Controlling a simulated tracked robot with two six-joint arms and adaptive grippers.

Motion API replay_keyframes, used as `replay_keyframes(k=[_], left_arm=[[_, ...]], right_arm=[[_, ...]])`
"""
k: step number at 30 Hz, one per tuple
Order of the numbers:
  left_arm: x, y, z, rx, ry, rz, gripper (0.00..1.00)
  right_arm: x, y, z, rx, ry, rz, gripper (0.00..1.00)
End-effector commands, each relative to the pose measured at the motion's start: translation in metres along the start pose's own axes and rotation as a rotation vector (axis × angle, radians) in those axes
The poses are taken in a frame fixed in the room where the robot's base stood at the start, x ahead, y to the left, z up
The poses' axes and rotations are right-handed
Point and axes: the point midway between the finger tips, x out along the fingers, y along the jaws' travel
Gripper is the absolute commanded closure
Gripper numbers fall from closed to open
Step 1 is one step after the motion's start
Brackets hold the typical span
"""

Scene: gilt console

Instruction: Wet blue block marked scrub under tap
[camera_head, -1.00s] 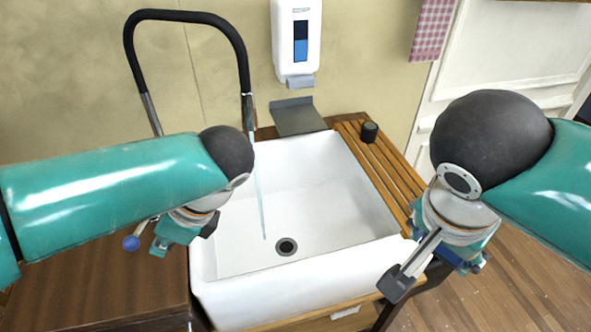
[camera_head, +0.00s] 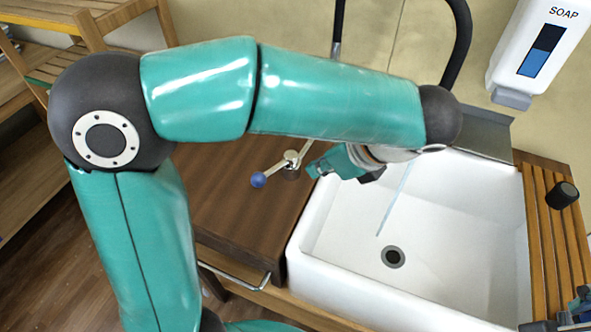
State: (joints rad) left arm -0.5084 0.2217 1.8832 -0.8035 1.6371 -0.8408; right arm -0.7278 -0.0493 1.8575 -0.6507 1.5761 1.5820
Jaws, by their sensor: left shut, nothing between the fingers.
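No blue block marked scrub can be made out in the head view. The tap is a black arched hose (camera_head: 461,45), partly hidden by my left arm. A thin stream of water (camera_head: 394,200) falls into the white sink (camera_head: 335,275), left of the drain. A tap lever with a blue knob (camera_head: 258,180) stands on the wooden counter left of the sink. My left gripper (camera_head: 372,177) is shut and empty near the sink's back left, close to the stream; the wrist hides part of it. My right gripper (camera_head: 545,326) shows only in part at the bottom right edge; its jaws are cut off.
A soap dispenser (camera_head: 540,50) hangs on the wall at the upper right. A slatted wooden rack (camera_head: 545,245) with a small dark cylinder (camera_head: 562,195) lies along the sink's right side. The brown counter (camera_head: 240,225) has free room. Wooden shelves (camera_head: 85,25) stand at the left.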

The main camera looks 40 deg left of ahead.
Motion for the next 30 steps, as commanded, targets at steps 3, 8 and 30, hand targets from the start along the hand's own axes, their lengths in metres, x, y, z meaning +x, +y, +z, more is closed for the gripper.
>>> replay_keyframes(k=[3, 8, 30], left_arm=[[0.004, 0.0, 0.0, 0.001, -0.001, 0.0, 1.0], [0.02, 0.0, 0.0, 0.002, -0.001, 0.002, 1.0], [0.129, -0.001, 0.021, 0.002, 0.0, 0.0, 1.0]], right_arm=[[0.0, 0.001, 0.0, 0.002, 0.0, 0.001, 0.71], [0.0, 0.001, 0.0, 0.002, 0.0, 0.001, 0.71], [-0.01, 0.001, -0.005, 0.004, 0.0, 0.002, 0.71]])
